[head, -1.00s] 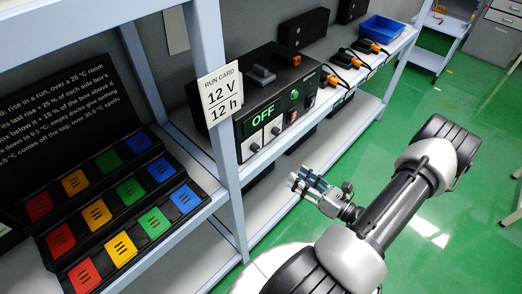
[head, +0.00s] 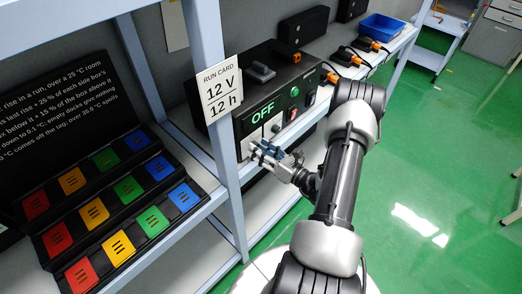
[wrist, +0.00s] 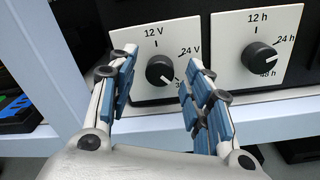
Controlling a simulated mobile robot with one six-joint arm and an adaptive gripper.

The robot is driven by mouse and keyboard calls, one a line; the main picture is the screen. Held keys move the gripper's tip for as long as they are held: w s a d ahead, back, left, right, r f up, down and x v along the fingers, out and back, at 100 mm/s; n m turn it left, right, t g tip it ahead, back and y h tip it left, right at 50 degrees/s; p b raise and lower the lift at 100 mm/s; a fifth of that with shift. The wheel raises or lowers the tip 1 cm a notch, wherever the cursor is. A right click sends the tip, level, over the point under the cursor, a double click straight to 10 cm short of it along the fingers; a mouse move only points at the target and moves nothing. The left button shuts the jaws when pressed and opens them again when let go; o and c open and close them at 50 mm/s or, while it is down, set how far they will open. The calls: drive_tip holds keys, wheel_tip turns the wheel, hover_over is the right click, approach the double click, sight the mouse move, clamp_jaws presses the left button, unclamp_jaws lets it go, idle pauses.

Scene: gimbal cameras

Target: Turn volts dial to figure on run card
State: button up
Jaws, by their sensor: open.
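The run card (head: 219,89) on the shelf post reads 12 V and 12 h. The black volts dial (wrist: 160,69) sits on a white plate marked 12 V at top, 24 V at upper right and a partly hidden 36 at lower right. Its white mark points to lower right, toward the 36. My gripper (wrist: 160,60) is open, one blue-padded finger on each side of the volts dial; no contact shows. In the head view my gripper (head: 262,150) is at the power box (head: 290,85), whose display reads OFF, and hides part of the dials.
The hours dial (wrist: 259,56) is close to the right of my right finger. The shelf post (head: 222,140) stands close to the left. A rack of coloured blocks (head: 122,244) is left of the post. Orange-ended black connectors (head: 372,46) lie farther along the shelf.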

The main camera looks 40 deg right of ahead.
drive_tip(key=shift+c, duration=0.6)
drive_tip(key=c, duration=1)
